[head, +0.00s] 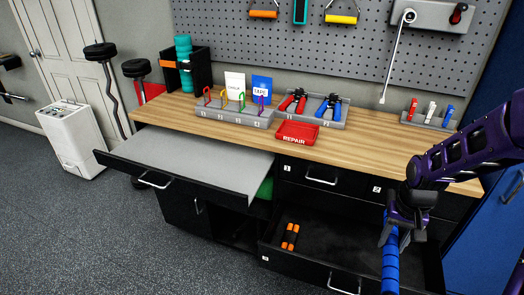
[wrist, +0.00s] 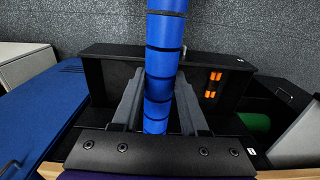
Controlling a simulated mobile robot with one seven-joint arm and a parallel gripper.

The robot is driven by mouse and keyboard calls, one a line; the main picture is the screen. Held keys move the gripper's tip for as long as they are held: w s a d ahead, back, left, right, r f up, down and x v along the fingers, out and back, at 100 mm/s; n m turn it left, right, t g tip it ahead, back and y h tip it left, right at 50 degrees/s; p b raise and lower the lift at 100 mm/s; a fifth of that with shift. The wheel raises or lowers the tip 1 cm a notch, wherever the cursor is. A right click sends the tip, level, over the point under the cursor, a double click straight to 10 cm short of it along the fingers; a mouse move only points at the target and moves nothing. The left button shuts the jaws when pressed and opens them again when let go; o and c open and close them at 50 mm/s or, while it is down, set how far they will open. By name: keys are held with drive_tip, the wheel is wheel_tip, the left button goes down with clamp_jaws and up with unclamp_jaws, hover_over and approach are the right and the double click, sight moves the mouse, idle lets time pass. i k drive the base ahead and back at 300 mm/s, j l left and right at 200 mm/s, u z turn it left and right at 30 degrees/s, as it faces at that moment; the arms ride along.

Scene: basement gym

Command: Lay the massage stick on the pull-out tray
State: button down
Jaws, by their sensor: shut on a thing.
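My gripper (head: 391,226) is shut on a blue massage stick (head: 390,266) with dark rings. The stick hangs down roughly upright over the open lower drawer at the right; its lower end runs near the head view's bottom edge. In the wrist view the stick (wrist: 166,60) passes between my two fingers (wrist: 157,105) and runs out of the top of the picture. The pull-out tray (head: 190,160) is a flat grey board drawn out below the worktop at the left. Its surface is bare, and my gripper is well to its right.
The open drawer (head: 345,262) holds an orange and black object (head: 290,237), also seen in the wrist view (wrist: 212,85). The wooden worktop (head: 365,138) carries a red REPAIR tray (head: 297,133) and racks of tools. A green object (head: 265,188) shows below the pull-out tray.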

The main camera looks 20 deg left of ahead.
sight(189, 167)
drive_tip(key=j, duration=1.75)
drive_tip(key=i+j, duration=0.15)
drive_tip(key=j, duration=1.55)
drive_tip(key=i+j, duration=0.2)
